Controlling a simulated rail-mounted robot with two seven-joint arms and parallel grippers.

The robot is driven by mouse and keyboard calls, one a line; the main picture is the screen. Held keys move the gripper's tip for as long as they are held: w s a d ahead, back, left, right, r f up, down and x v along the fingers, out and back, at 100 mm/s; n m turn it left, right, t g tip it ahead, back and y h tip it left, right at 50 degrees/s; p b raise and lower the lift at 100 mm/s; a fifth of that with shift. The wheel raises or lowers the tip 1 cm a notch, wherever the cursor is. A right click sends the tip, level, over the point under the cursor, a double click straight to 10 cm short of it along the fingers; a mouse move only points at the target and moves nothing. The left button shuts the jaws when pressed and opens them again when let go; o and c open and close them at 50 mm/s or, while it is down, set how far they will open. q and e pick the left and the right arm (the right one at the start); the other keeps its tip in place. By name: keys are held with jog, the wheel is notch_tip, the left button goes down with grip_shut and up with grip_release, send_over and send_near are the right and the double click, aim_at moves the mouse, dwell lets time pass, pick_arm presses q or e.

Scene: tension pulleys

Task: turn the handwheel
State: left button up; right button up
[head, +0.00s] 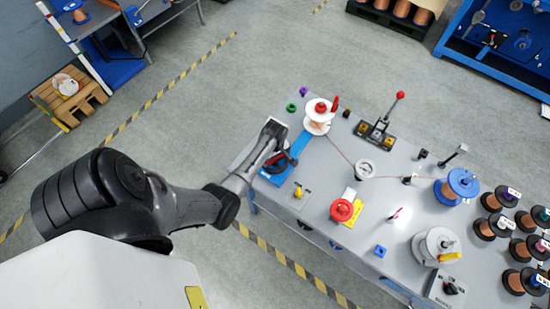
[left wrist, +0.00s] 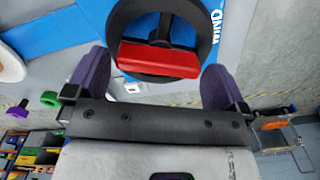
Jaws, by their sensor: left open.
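The handwheel (head: 276,167) is a dark ring on a blue base at the near-left corner of the grey table. In the left wrist view the handwheel (left wrist: 128,20) shows as a black ring with spokes and a red bar (left wrist: 160,61) across its near side. My left gripper (head: 279,152) is above the handwheel and partly hides it in the head view. In the left wrist view the left gripper (left wrist: 157,72) is open, with one purple finger on each side of the red bar and a gap at both ends. My right gripper is not in view.
A white spool (head: 317,119) with a red knob stands just beyond the handwheel. A wire runs from it to a round pulley (head: 364,169). A red knob (head: 341,210), a blue spool (head: 462,184) and several copper spools stand farther right.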

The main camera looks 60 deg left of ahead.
pick_arm(q)
jog(key=shift+f, duration=0.8)
jog(key=shift+c, duration=0.2)
